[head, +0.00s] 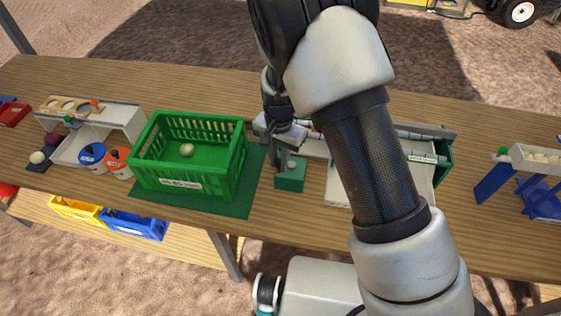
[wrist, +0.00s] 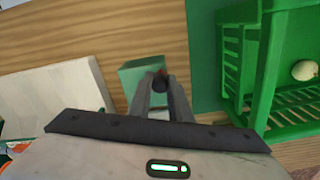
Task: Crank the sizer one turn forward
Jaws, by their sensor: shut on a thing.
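The sizer (head: 441,133) stands on the table behind my arm, with long pale rollers and a white sloped board (head: 336,184); my arm hides its middle. A small green block (head: 291,180) sits at its left end and also shows in the wrist view (wrist: 138,72). My gripper (head: 287,165) points down over this block. In the wrist view its fingers (wrist: 160,88) are shut on a small dark knob (wrist: 159,82), seemingly the sizer's crank handle. The crank arm is mostly hidden by the fingers.
A green crate (head: 190,183) holding one onion (head: 187,150) stands on a green mat (head: 233,205) left of my gripper. Farther left are a holed wooden stand (head: 85,112) and blue and orange-lidded cups (head: 92,154). A blue-legged rack (head: 530,185) stands far right.

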